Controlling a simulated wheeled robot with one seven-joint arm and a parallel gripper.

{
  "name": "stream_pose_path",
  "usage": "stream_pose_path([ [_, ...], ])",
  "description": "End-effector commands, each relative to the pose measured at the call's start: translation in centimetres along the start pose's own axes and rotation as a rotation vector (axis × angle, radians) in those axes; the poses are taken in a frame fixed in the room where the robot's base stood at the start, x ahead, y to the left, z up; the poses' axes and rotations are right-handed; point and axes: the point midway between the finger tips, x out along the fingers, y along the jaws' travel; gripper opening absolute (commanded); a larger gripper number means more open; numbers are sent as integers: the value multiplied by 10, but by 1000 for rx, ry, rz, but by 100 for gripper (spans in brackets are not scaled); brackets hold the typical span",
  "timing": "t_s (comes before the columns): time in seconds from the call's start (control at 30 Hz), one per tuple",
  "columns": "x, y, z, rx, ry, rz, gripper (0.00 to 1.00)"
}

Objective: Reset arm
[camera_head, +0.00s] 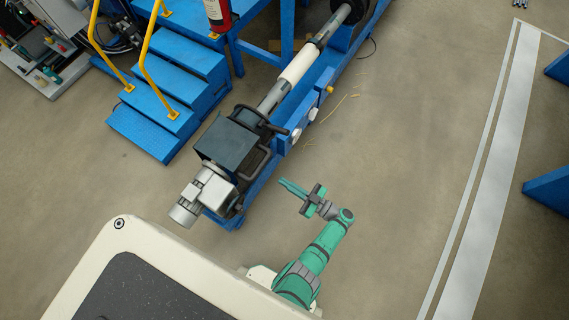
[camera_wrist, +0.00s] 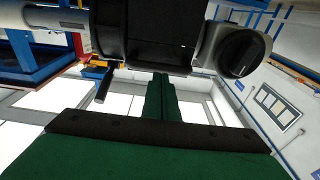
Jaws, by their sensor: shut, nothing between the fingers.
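My green arm reaches out from my base at the bottom of the head view. My gripper (camera_head: 296,189) has green fingers and a dark crosspiece, and it is in free air to the right of the winder's motor end. In the wrist view my gripper's green fingers (camera_wrist: 162,98) lie together with nothing between them. The bushing winder (camera_head: 228,145) has a blue frame, a dark box and a grey motor (camera_head: 203,192) at its near end. A white roll (camera_head: 298,66) sits on its shaft. In the wrist view a dark machine part (camera_wrist: 145,35) fills the top, apart from the fingers.
Blue steps (camera_head: 170,100) with yellow handrails stand left of the winder. A fire extinguisher (camera_head: 218,14) is at the top. The floor right of my arm is clear up to the white floor stripe (camera_head: 489,140). Blue supports (camera_head: 548,193) stand at the far right.

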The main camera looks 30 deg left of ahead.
Motion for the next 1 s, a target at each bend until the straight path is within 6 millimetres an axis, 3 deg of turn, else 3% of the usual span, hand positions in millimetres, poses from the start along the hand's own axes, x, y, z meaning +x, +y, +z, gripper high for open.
stream_pose_path([
  [0.33,-2,-1,3,4,-4,1,0],
  [0.43,1,-11,15,43,-47,8,0],
  [0.63,3,-60,76,247,-291,83,0],
  [0.8,-14,-107,124,417,-536,230,0],
  [1.0,-50,-151,147,535,-760,473,0],
])
